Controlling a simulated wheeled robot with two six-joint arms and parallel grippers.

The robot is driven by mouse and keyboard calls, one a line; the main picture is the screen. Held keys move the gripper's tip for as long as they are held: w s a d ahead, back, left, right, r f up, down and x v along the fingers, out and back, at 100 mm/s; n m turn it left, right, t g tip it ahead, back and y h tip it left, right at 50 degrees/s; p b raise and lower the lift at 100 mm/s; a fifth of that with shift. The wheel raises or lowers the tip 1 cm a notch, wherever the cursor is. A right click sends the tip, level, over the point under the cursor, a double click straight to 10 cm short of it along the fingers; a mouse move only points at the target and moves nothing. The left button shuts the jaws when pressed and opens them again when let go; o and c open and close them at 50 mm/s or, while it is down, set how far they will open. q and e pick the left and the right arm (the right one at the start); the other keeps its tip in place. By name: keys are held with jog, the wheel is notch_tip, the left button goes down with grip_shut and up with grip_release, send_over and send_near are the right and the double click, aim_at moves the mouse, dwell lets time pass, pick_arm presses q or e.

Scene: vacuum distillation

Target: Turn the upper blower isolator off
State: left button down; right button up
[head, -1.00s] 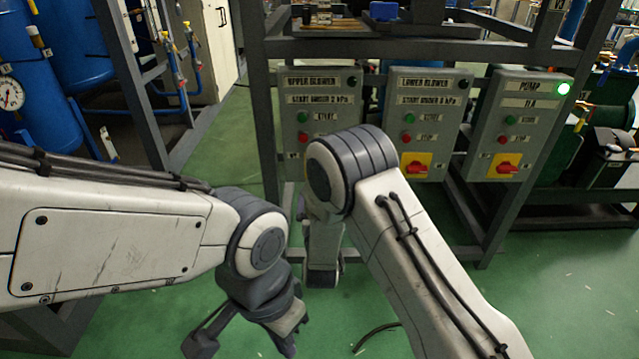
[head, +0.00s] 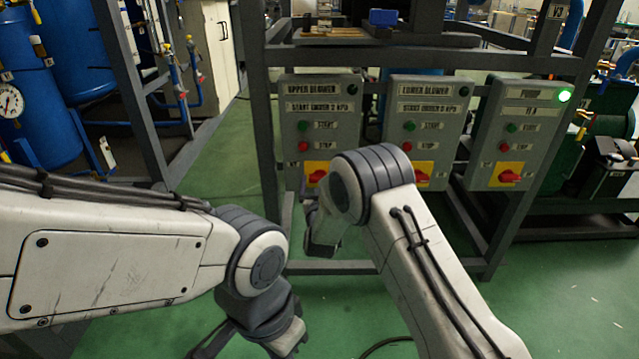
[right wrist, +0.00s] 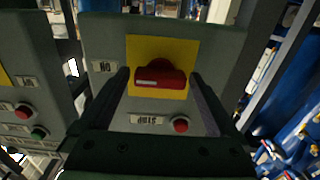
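The upper blower box (head: 321,95) is the left one of three grey boxes. Its isolator, a red handle on a yellow plate (head: 316,174), sits low on its front and is partly hidden by my right arm. In the right wrist view, which is upside down, the red handle (right wrist: 160,73) lies horizontal, with an ON label beside it. My right gripper (right wrist: 159,82) is open, its fingers on either side of the handle; I cannot tell whether they touch it. My left gripper (head: 250,345) is open and empty, low over the floor, cut by the frame edge.
The lower blower box (head: 427,100) and the pump box (head: 520,120), its green lamp lit, stand to the right on the same grey frame (head: 400,267). The upper blower's red stop button (right wrist: 181,124) is close to my right fingers. Blue tanks stand at left.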

jog(key=c, duration=1)
jog(key=shift+n, duration=0.3)
jog(key=n+p, duration=0.2)
jog(key=n, duration=0.1)
jog(key=shift+r, duration=0.1)
jog(key=n+p, duration=0.2)
jog(key=n, duration=0.3)
jog(key=shift+n, duration=0.4)
jog(key=n+p, duration=0.1)
jog(key=n, duration=0.3)
jog(key=shift+n+p, duration=0.3)
jog(key=shift+p, duration=0.1)
jog(key=shift+n+p, duration=0.6)
jog(key=shift+n, duration=1.3)
jog(key=shift+a, duration=0.1)
